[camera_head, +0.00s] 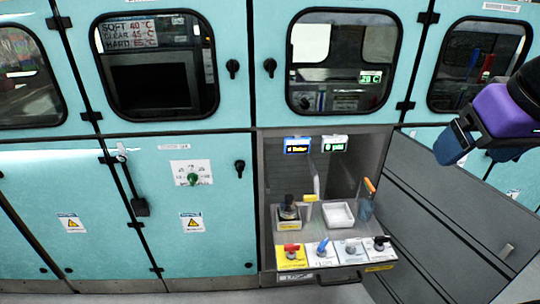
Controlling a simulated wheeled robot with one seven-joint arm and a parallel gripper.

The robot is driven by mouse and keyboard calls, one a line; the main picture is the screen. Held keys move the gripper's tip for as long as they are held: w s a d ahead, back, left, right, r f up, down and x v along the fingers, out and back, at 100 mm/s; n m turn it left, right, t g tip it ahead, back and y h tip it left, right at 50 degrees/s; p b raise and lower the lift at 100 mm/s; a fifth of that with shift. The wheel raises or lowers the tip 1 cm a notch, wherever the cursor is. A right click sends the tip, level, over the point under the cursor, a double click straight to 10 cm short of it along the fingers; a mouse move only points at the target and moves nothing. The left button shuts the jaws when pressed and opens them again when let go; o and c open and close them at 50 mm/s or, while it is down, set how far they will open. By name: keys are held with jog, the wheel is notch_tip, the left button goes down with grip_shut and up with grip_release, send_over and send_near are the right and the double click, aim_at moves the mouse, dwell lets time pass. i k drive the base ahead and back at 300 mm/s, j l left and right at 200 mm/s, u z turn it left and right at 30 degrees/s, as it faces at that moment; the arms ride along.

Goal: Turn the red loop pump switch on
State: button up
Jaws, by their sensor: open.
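The red loop pump switch (291,247) is a small red handle on a yellow plate (292,262), at the left end of a row of switches on the front of a recessed shelf. Its exact turn position is too small to tell. My gripper (451,139), dark with a purple body, is at the upper right. It is open and empty, far to the right of and above the switch.
To the right of the red switch are a blue switch (322,244), a grey switch (351,247) and a black switch (381,241). Behind them stand a dark container (289,212), a white tray (338,214) and a cup with tools (366,207). Teal cabinet doors (200,260) flank the left.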

aim_at(291, 248)
jog(key=i+j, duration=0.1)
jog(key=j, duration=0.3)
jog(key=i+j, duration=0.1)
jog(key=j, duration=0.65)
jog(key=i+j, duration=0.15)
jog(key=j, duration=0.2)
jog(key=z, duration=0.05)
